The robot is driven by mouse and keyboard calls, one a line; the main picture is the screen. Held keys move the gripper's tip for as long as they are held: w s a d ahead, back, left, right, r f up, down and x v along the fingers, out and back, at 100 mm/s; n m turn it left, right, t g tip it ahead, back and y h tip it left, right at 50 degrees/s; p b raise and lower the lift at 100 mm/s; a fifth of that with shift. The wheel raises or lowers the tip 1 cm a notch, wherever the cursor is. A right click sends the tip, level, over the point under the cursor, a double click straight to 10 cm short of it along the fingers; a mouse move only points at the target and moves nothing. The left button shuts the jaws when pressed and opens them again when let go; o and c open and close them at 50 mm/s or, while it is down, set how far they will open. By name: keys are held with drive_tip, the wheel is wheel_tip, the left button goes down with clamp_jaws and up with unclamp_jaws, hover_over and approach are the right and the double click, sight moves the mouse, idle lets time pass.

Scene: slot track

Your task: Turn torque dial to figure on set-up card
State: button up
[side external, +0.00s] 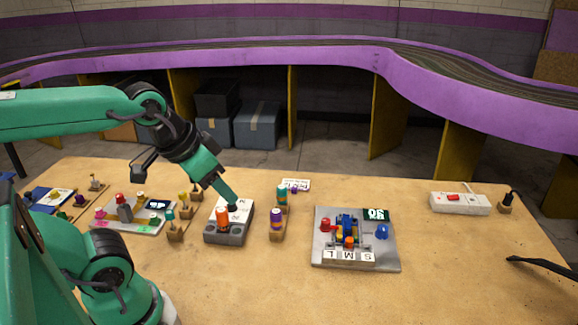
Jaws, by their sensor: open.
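My gripper (232,206) points down at the grey block (238,235) left of the table's middle. Its tip is right beside an orange upright piece (222,218) standing in that block; I cannot tell whether they touch. The jaws are open, though their gap is too small to make out. A white card with dark print (296,184) lies farther back; its writing is unreadable, and I cannot tell if it is the set-up card. No torque dial is clearly identifiable. A metal plate (322,257) carries a red knob (326,225), a blue knob (382,231) and a small lit display (376,214).
Teal and purple-topped pieces (276,216) stand in wooden holders close right of the grey block. Several small coloured pieces and another plate (148,224) crowd the left. A white power strip (460,203) lies at the right.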

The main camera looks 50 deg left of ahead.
drive_tip(key=w+a+f+m+g, duration=0.1)
drive_tip(key=w+a+f+m, duration=0.2)
drive_tip(key=a, duration=0.3)
drive_tip(key=w+a+f+m+g, duration=0.2)
drive_tip(key=w+a+f+m, duration=0.2)
drive_tip(key=a+f, duration=0.1)
drive_tip(key=w+a+f+m+g, duration=0.2)
drive_tip(key=w+a+f+m, duration=0.2)
drive_tip(key=a, duration=0.4)
drive_tip(key=shift+w+f+m, duration=0.1)
drive_tip(key=shift+w+m, duration=0.05)
drive_tip(key=shift+m, duration=0.15)
drive_tip(key=shift+a+f+g, duration=0.3)
drive_tip(key=shift+a+f, duration=0.05)
drive_tip(key=shift+f, duration=0.05)
drive_tip(key=shift+f, duration=3.9)
drive_tip(key=shift+c, duration=0.3)
clamp_jaws()
